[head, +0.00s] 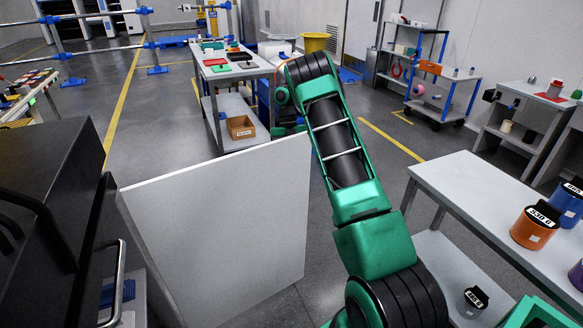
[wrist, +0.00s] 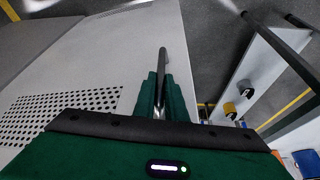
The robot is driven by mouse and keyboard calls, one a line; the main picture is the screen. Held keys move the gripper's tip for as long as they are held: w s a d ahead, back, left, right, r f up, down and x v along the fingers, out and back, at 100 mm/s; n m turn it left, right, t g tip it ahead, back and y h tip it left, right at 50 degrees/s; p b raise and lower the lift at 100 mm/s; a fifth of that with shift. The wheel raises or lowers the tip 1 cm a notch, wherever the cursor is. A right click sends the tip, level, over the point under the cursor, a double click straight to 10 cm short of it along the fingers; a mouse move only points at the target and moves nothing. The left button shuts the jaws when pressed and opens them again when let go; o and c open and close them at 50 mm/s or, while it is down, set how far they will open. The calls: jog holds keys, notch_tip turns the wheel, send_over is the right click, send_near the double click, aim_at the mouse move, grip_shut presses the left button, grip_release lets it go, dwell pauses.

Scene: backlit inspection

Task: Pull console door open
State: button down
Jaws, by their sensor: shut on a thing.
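The console door (head: 225,225) is a pale grey panel in the head view, standing out at an angle from the dark console (head: 50,175) on the left. An opening shows between them. In the wrist view the door (wrist: 95,65) is a broad pale surface with a patch of small holes. My gripper (wrist: 165,98) is shut on a thin dark door handle (wrist: 162,58) on that face, near the door's edge. In the head view my green arm reaches over the door's right side, and the gripper and handle are hidden behind it.
A pale table (head: 480,195) with an orange canister (head: 535,228) and a blue one (head: 569,205) stands close on the right. A bench (head: 240,72) with a cardboard box (head: 240,127) on its lower shelf stands beyond the door. Grey floor is free at left centre.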

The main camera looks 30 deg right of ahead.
jog(key=shift+w+a, duration=0.15)
jog(key=shift+a, duration=0.05)
jog(key=c, duration=1.8)
grip_release()
jog(key=shift+r, duration=0.1)
jog(key=shift+d, duration=0.1)
jog(key=shift+v, duration=5.35)
